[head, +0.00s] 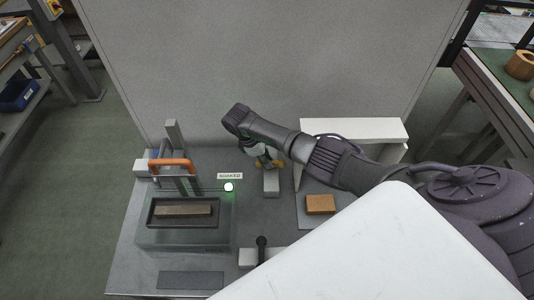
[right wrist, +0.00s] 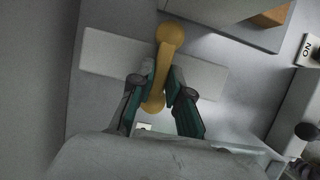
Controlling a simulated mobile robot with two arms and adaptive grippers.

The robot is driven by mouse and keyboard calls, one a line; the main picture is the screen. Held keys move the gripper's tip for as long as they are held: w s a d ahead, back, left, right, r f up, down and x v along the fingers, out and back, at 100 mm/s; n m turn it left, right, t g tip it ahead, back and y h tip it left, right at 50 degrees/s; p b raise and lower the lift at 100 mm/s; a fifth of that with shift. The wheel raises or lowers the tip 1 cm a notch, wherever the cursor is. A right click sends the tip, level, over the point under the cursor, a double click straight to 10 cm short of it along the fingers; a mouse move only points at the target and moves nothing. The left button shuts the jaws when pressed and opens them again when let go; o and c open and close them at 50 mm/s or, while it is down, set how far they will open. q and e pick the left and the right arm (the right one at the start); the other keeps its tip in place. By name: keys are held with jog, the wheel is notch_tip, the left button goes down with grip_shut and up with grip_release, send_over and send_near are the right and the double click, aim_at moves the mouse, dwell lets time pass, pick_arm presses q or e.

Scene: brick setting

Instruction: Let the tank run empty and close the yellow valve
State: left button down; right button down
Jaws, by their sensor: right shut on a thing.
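The yellow valve (right wrist: 171,36) has a bar handle with rounded ends, lying across a pale pipe or block (right wrist: 105,52) in the right wrist view. My right gripper (right wrist: 161,80) has its fingers on both sides of the handle's nearer half and is shut on it. In the head view the valve (head: 259,163) is mostly hidden under the right gripper (head: 262,158). The clear tank (head: 150,237) stands at the left of the bench. A dark tray (head: 152,217) with a grey-brown brick (head: 184,210) sits in it. I cannot tell the water level. My left gripper is not in view.
An orange handle (head: 172,163) stands behind the tank, near a SOAKED label (head: 230,176) and a lit green lamp (head: 228,187). An orange brick (head: 320,204) lies at right beside a white stand (head: 354,128). A black lever (head: 261,243) stands in front.

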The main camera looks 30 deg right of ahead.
jog(key=shift+d, duration=0.1)
jog(key=c, duration=1.1)
grip_release()
jog(key=v, duration=1.2)
jog(key=shift+d, duration=0.1)
